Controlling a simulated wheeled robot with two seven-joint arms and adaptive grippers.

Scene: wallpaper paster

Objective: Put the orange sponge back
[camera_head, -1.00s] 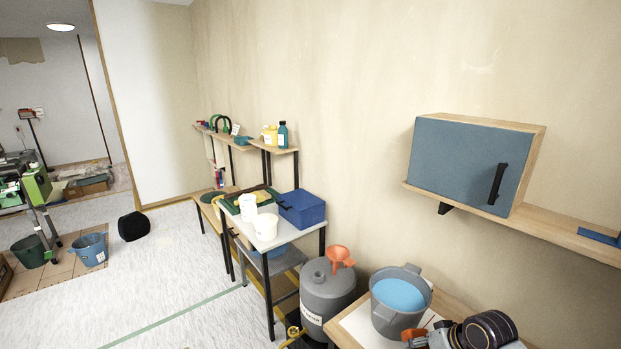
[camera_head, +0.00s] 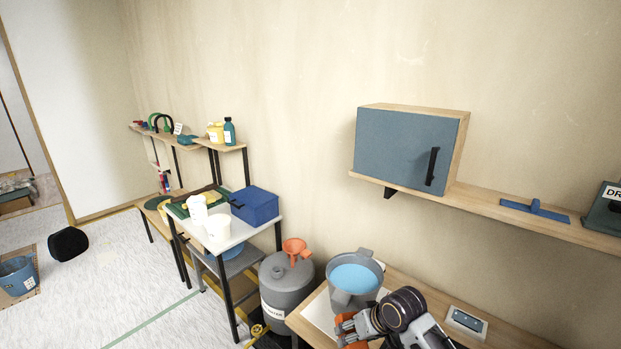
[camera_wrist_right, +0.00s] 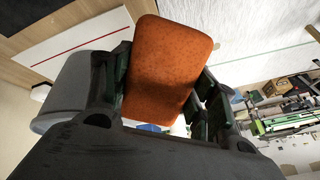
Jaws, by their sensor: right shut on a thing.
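The orange sponge (camera_wrist_right: 168,62) is held between the fingers of my right gripper (camera_wrist_right: 160,90), which is shut on it in the right wrist view. In the head view my right gripper (camera_head: 350,328) is low in the picture, just in front of the grey bucket (camera_head: 355,290) of blue water. Only a bit of orange shows at its fingers there. The bucket stands on a wooden table (camera_head: 490,327), partly on a white sheet. My left gripper is in neither view.
A closed blue cabinet (camera_head: 398,150) sits on the wall shelf (camera_head: 480,201), with a blue tool (camera_head: 535,210) to its right. A grey drum (camera_head: 287,292) with an orange funnel (camera_head: 296,248) stands left of the table. A small switch-like plate (camera_head: 466,322) lies on the table.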

